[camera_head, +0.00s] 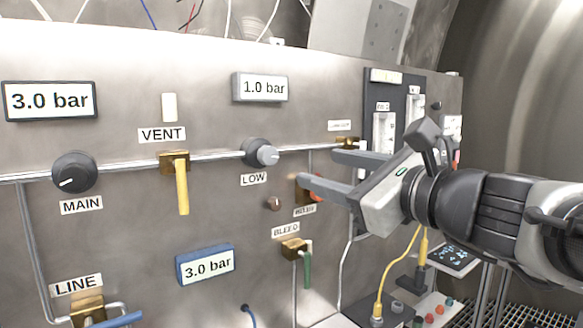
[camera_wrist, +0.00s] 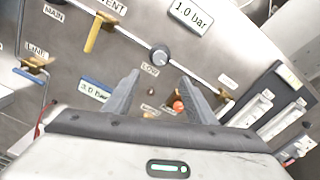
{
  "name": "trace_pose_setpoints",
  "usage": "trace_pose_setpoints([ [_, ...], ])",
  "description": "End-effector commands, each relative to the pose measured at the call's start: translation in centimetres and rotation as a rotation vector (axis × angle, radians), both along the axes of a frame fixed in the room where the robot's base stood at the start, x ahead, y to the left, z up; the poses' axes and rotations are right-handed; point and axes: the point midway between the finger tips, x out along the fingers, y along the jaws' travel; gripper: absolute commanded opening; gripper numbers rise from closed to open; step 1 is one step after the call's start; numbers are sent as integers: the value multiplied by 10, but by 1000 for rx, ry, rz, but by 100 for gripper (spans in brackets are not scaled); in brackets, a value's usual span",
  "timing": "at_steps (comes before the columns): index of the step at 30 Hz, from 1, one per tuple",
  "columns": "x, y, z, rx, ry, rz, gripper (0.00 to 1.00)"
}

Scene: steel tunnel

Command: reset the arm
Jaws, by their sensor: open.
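My gripper (camera_head: 322,172) is open and empty in the head view. Its two grey fingers point left toward the steel panel (camera_head: 120,230), at the right of the LOW knob (camera_head: 260,153). In the wrist view my gripper (camera_wrist: 158,92) has its fingers spread, with the panel beyond them. A red-orange knob (camera_wrist: 179,106) shows near the right finger, and the LOW knob (camera_wrist: 160,56) shows above, between the fingers. I see nothing held. The head view does not clearly show whether a fingertip touches the panel.
The panel carries a MAIN knob (camera_head: 74,172), a yellow VENT handle (camera_head: 182,186), a green BLEED handle (camera_head: 307,268) and a blue LINE handle (camera_head: 115,320). Flow tubes (camera_head: 384,135) stand behind my gripper. A control box with cables (camera_head: 400,310) sits below. Free room lies at the right.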

Motion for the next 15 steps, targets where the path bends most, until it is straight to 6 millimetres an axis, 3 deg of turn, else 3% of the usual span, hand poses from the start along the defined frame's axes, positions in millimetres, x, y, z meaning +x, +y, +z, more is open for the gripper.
trace_pose_setpoints([
  [11, -4, -2, -1, -2, 1, 1, 51],
  [15, -12, 9, -17, -123, -14, 35, 51],
])
